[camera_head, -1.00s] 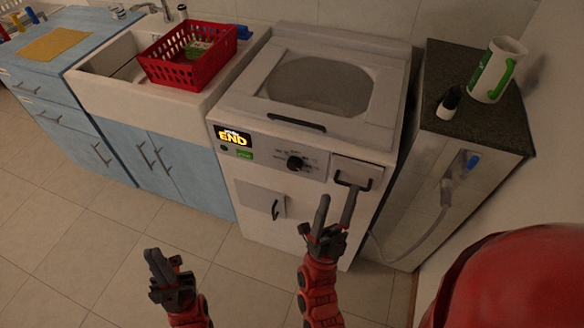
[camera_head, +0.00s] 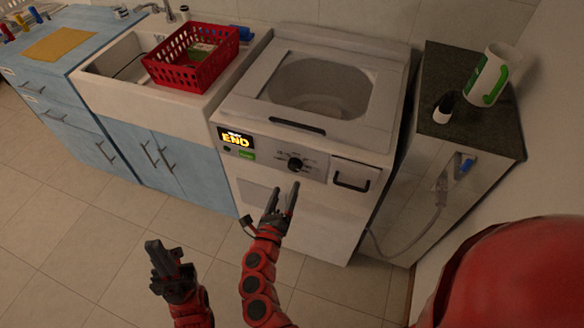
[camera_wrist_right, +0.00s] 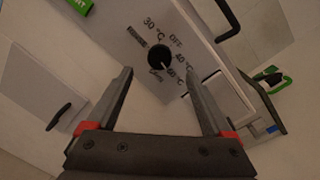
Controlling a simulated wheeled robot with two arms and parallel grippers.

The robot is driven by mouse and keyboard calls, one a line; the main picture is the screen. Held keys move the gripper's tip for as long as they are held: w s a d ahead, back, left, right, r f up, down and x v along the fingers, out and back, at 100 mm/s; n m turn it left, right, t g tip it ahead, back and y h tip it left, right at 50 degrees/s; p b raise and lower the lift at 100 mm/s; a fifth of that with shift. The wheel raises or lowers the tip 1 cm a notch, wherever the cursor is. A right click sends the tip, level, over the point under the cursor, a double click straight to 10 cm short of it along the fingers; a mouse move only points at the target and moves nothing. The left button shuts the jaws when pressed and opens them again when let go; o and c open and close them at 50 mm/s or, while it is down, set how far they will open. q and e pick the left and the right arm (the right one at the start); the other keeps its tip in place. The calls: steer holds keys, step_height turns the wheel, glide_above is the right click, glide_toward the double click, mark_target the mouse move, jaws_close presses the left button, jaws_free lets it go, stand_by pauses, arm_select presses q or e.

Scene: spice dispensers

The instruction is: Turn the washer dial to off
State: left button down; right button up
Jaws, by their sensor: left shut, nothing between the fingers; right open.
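The washer (camera_head: 345,135) is a white top-loader with a dark round dial (camera_head: 295,164) on its front panel. In the right wrist view the dial (camera_wrist_right: 160,58) has a pale pointer mark toward its lower right, near a "°C" label, with "OFF" printed above right of it. My right gripper (camera_head: 283,190) is open just below and in front of the dial. In the right wrist view its fingers (camera_wrist_right: 158,80) are spread on either side below the dial, not visibly touching it. My left gripper (camera_head: 152,246) is shut and empty, low over the floor at the left.
The washer's display (camera_head: 235,140) reads "END" above a green start button (camera_head: 246,155). A black drawer handle (camera_head: 351,182) sits right of the dial. A red basket (camera_head: 190,68) rests on the sink. A dark-topped cabinet (camera_head: 440,150) stands at the right.

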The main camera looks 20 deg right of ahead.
mark_target(294, 168)
steer(key=p+x, duration=0.1)
steer(key=x, duration=0.5)
steer(key=shift+w+d+r, duration=0.15)
steer(key=shift+w, duration=0.2)
steer(key=shift+w+d+p, duration=0.3)
steer(key=shift+w+d, duration=0.05)
steer(key=shift+w, duration=0.15)
jaws_close()
steer(key=shift+f, duration=0.2)
